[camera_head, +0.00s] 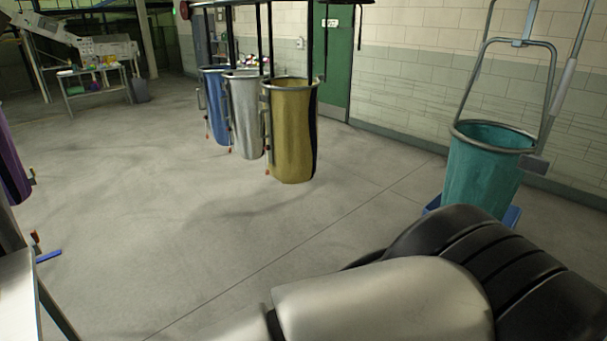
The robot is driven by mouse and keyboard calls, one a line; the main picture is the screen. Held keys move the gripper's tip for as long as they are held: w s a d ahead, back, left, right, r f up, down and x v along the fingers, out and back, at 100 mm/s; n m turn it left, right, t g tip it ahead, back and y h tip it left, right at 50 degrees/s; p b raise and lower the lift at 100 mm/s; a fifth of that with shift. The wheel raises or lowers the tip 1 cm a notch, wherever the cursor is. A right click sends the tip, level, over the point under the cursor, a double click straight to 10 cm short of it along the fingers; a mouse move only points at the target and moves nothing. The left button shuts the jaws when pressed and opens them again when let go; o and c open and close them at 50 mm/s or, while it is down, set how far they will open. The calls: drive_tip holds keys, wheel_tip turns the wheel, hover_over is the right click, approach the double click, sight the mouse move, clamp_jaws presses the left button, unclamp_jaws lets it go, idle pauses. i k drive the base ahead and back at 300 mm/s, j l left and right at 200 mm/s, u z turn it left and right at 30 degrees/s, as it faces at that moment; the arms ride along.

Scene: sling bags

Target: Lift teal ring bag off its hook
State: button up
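The teal ring bag (482,172) is at the right. It is an open-topped teal bag on a round metal ring, under a tall metal bail (468,88). The top of the bail meets a light blue-grey hanger piece (520,42) near the upper edge, but I cannot tell how the hook sits there. The bag looks upright, and my arm hides part of its lower end. My silver and black arm fills the lower right foreground. I do not see my gripper's fingers.
A yellow bag (292,135), a silver bag (247,115) and a blue bag (215,105) hang from dark bars at the centre. A purple bag (10,165) is at the left edge. A blue piece (511,216) shows beneath the teal bag. The middle floor is clear.

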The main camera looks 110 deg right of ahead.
sight(482, 172)
drive_tip(key=z, duration=5.1)
drive_tip(key=i+j+z, duration=0.25)
drive_tip(key=z, duration=0.15)
drive_tip(key=i+j+z, duration=0.15)
drive_tip(key=j+z, duration=0.15)
drive_tip(key=z, duration=0.15)
drive_tip(key=i+j+z, duration=0.15)
drive_tip(key=j+z, duration=0.7)
drive_tip(key=i+l, duration=0.05)
